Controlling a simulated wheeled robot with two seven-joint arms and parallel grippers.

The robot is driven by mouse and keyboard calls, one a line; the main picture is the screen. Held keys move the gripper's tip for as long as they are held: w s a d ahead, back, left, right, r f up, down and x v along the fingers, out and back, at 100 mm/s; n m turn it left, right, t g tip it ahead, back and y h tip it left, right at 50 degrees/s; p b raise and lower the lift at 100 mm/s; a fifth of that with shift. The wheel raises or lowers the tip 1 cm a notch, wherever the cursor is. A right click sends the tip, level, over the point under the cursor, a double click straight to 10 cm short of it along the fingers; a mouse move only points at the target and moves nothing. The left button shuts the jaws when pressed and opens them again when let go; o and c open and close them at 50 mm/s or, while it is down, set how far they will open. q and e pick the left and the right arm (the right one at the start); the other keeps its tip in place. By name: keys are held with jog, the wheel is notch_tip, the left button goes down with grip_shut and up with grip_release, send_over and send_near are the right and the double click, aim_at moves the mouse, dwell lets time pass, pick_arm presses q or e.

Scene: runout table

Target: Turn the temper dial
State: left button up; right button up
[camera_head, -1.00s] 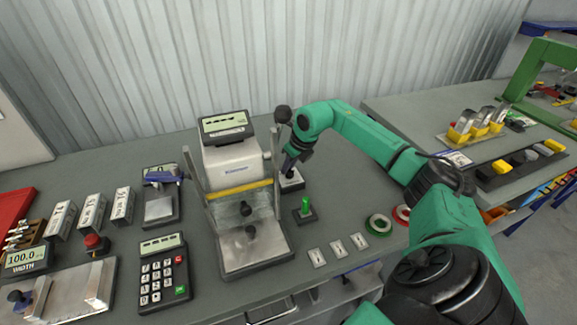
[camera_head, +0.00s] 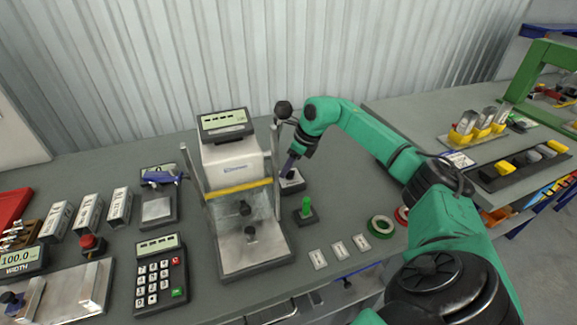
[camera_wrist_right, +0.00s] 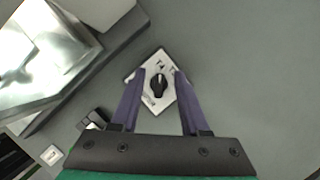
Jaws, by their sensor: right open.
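The temper dial (camera_wrist_right: 158,86) is a black knob on a pale square plate with markings. In the right wrist view it lies between the two purple fingers of my right gripper (camera_wrist_right: 158,75). The gripper is open, with a gap on each side of the knob, and I cannot tell how far above it the tips are. In the head view my right gripper (camera_head: 289,165) points down at the dial's plate (camera_head: 293,182), right of the press-like machine (camera_head: 240,190); the knob is mostly hidden there. My left gripper is not in view.
The machine stands close to the left of the gripper, with a ball-ended lever (camera_head: 283,109) beside my arm. A green switch (camera_head: 306,208) stands just in front of the dial. Tape rolls (camera_head: 381,226) and small plates (camera_head: 339,250) lie nearer the front edge. A keypad (camera_head: 161,276) is at left.

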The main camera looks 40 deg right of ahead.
jog(key=shift+r, duration=0.1)
jog(key=shift+s+d+r, duration=0.15)
jog(key=shift+r, duration=0.2)
jog(key=b+v, duration=0.1)
jog(key=v, duration=1.2)
jog(key=shift+r+b, duration=0.3)
jog(key=shift+r, duration=0.05)
